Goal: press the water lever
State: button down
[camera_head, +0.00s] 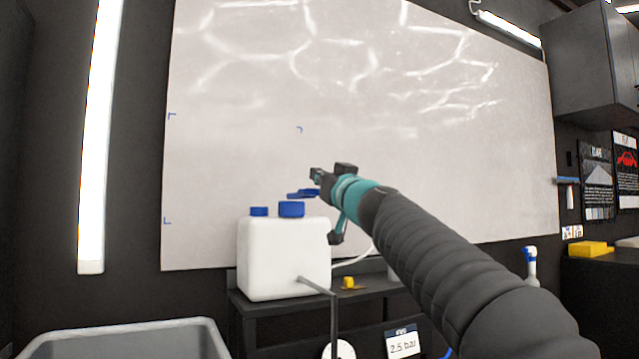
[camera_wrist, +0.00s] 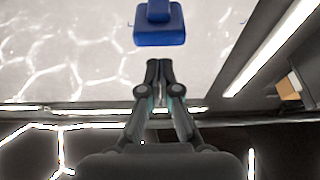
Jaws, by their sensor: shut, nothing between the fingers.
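A blue flat piece (camera_head: 303,193), which looks like the water lever, shows just above the white water tank (camera_head: 285,258) in the head view. A blue block (camera_wrist: 158,32), seemingly the same piece, is ahead of my fingertips in the wrist view, with a visible gap in the picture. My gripper (camera_head: 316,174) is shut and empty, close to the blue piece and in front of the white panel. It also shows in the wrist view (camera_wrist: 159,66), its fingers together.
The tank has a large blue cap (camera_head: 291,209) and a smaller one (camera_head: 258,211). It stands on a dark shelf (camera_head: 262,308) with a small yellow item (camera_head: 348,283). A grey tub (camera_head: 120,340) is at lower left. The white panel (camera_head: 400,110) fills the back.

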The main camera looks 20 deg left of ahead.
jog(key=shift+f, duration=0.85)
jog(key=shift+f+b, duration=0.1)
jog(key=shift+b, duration=0.2)
